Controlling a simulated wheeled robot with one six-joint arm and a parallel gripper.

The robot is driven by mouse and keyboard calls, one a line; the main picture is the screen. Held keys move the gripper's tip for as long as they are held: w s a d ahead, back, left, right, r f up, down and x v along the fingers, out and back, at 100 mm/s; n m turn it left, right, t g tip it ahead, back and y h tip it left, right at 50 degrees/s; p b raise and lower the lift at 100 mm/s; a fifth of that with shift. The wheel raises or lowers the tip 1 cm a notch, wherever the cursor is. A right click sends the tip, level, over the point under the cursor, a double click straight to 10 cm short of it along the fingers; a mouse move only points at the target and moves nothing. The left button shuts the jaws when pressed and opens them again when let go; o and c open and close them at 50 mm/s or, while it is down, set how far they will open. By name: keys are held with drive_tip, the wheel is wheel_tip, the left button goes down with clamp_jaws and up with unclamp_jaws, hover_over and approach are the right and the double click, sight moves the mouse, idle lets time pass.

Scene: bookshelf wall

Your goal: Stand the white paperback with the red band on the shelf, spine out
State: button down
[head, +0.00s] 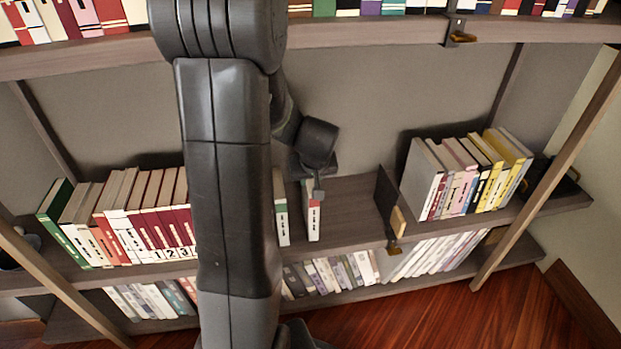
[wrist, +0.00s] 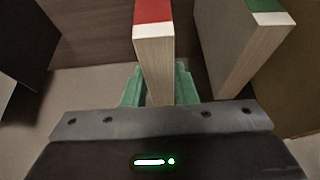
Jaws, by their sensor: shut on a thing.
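The white paperback with the red band (head: 314,224) is upright over the middle shelf (head: 350,215), its spine facing out. My gripper (head: 315,187) is above it and shut on its top part. In the wrist view the book (wrist: 155,65) is between the green fingers (wrist: 157,88), with its red band at the far end. In the head view its lower end is near shelf level; I cannot tell whether it touches the shelf. My arm hides part of the row to the left.
A white book with a green band (head: 282,212) stands just left of it, with a gap between. A dark bookend (head: 388,205) stands to the right beyond bare shelf, then a row of books (head: 465,180). More books (head: 135,215) stand at left. An upper shelf (head: 370,32) is overhead.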

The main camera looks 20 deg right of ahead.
drive_tip(key=shift+f, duration=0.2)
drive_tip(key=c, duration=1.1)
unclamp_jaws()
drive_tip(key=p+v, duration=0.3)
drive_tip(key=v, duration=1)
drive_tip(key=shift+s+a+r, duration=0.1)
drive_tip(key=shift+s+r, duration=0.05)
drive_tip(key=shift+r, duration=0.2)
drive_tip(key=shift+f, duration=0.1)
drive_tip(key=b+x, duration=0.3)
drive_tip(key=x, duration=1)
drive_tip(key=shift+f, duration=0.3)
drive_tip(key=shift+w+r, duration=0.2)
